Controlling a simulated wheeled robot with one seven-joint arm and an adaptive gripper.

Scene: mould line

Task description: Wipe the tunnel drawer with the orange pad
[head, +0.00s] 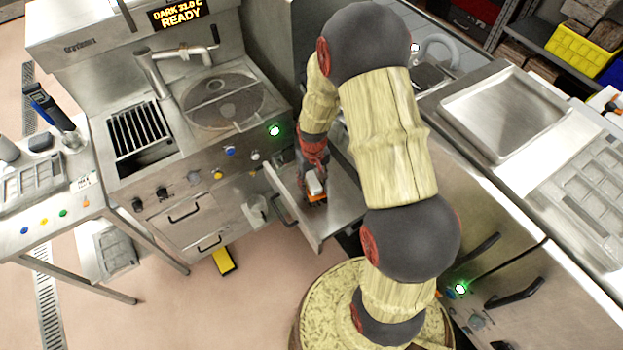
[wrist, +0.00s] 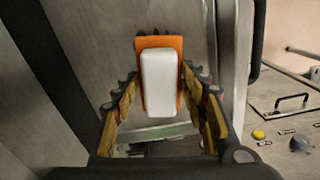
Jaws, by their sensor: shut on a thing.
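The tunnel drawer (head: 343,204) is pulled out of the steel machine front in the middle of the head view. My gripper (head: 312,172) reaches down over it and is shut on the orange pad (head: 317,198). The pad has a white block-shaped handle (wrist: 159,82) that sits between my fingers in the wrist view; the orange part (wrist: 160,42) shows at its top and sides. The pad is over the drawer's inside, near its left wall; I cannot tell whether it touches the floor. My arm hides part of the drawer's right side.
The machine's front panel with knobs and handles (head: 184,212) is left of the drawer. A steel counter with a shallow tray (head: 507,112) is to the right. A yellow pedal (head: 224,261) is on the floor. A side table (head: 50,215) stands at far left.

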